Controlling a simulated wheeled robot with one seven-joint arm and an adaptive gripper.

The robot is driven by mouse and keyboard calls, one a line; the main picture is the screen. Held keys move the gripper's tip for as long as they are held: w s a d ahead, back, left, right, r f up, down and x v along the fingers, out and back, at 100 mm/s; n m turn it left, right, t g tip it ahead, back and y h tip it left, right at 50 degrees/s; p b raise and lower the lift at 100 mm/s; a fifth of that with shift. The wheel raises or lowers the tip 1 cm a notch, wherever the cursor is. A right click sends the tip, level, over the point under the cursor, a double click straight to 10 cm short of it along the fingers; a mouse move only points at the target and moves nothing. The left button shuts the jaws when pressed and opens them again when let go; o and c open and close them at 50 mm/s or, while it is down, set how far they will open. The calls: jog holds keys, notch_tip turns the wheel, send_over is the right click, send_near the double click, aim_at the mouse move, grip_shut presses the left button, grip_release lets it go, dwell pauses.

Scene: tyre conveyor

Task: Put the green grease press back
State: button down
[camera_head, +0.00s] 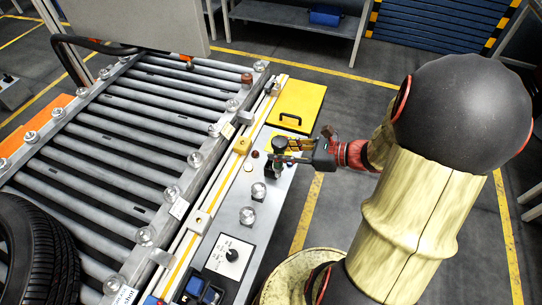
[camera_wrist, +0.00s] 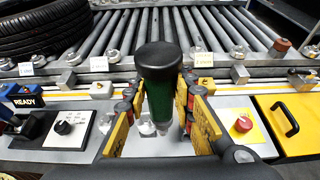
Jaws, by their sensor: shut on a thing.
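The green grease press (camera_wrist: 159,98) stands upright between my fingers in the wrist view, with a dark rounded cap on a green body. In the head view the dark top of the press (camera_head: 280,143) shows above the grey conveyor-side ledge (camera_head: 229,216). My gripper (camera_wrist: 160,112) is shut on its body, with yellow finger pads on both sides. In the head view my gripper (camera_head: 287,156) reaches in from the right. I cannot tell whether the base of the press touches the ledge.
A roller conveyor (camera_head: 130,130) runs alongside, with a black tyre (camera_head: 33,250) at lower left. The ledge carries a black knob panel (camera_wrist: 66,128), a red button (camera_wrist: 243,124), clear knobs (camera_head: 247,215) and a yellow box with a black handle (camera_head: 297,103).

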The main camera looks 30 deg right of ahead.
jog(key=w+d+f+b, duration=0.3)
jog(key=w+f, duration=0.4)
jog(key=shift+w, duration=0.4)
jog(key=shift+w+f+b, duration=0.15)
jog(key=shift+f+b, duration=0.4)
jog(key=shift+f, duration=0.35)
jog(key=shift+w+f+b, duration=0.15)
jog(key=shift+f+b, duration=0.4)
jog(key=shift+f, duration=0.45)
jog(key=shift+f, duration=0.1)
jog(key=c, duration=1.5)
grip_release()
